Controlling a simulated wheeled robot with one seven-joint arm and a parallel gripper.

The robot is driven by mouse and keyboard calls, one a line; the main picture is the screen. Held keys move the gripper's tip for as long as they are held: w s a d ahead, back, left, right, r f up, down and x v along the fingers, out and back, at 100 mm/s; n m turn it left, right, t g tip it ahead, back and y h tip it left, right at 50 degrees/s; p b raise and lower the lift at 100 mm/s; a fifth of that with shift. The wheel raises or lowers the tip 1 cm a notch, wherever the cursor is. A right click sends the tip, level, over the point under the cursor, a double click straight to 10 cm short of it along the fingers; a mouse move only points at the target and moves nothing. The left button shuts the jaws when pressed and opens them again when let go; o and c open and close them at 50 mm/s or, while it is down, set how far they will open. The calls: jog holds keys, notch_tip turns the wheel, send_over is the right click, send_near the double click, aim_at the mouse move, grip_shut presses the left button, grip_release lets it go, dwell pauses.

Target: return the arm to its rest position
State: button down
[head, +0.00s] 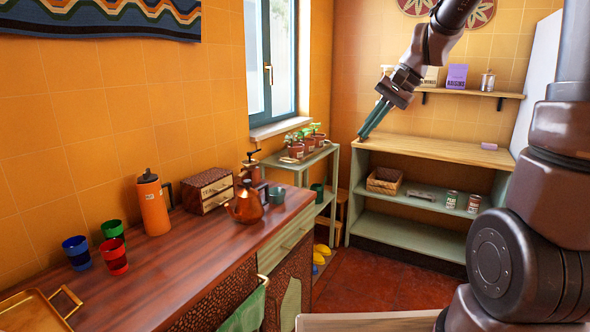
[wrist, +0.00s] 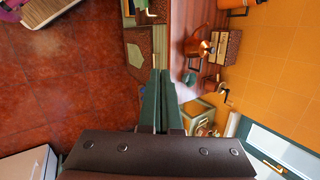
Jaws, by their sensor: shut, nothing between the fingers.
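My gripper (head: 374,119) is at the upper middle of the head view, raised in the air at the end of my bent arm. Its two green fingers point down and to the left and lie together, with nothing between them. In the wrist view my gripper (wrist: 158,75) also shows shut and empty, over the front edge of the wooden counter. In the head view it appears in front of the back wall and the low shelf unit (head: 430,149), touching nothing that I can see.
A wooden counter (head: 175,270) on the left holds an orange flask (head: 153,205), a copper kettle (head: 245,203), several cups and a tray (head: 30,312). A wall shelf (head: 465,92) with small goods is behind my arm. Red floor (head: 370,285) is open in the middle.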

jog(key=s+d+r+n+t+h, duration=0.1)
jog(key=s+d+r+t+h, duration=0.1)
jog(key=s, duration=0.6)
jog(key=s+d+r+n+t+h, duration=0.1)
jog(key=s+d+r+t+h, duration=0.1)
jog(key=s+d+r, duration=0.3)
jog(key=s+t, duration=0.1)
jog(key=s, duration=0.3)
jog(key=shift+n, duration=0.4)
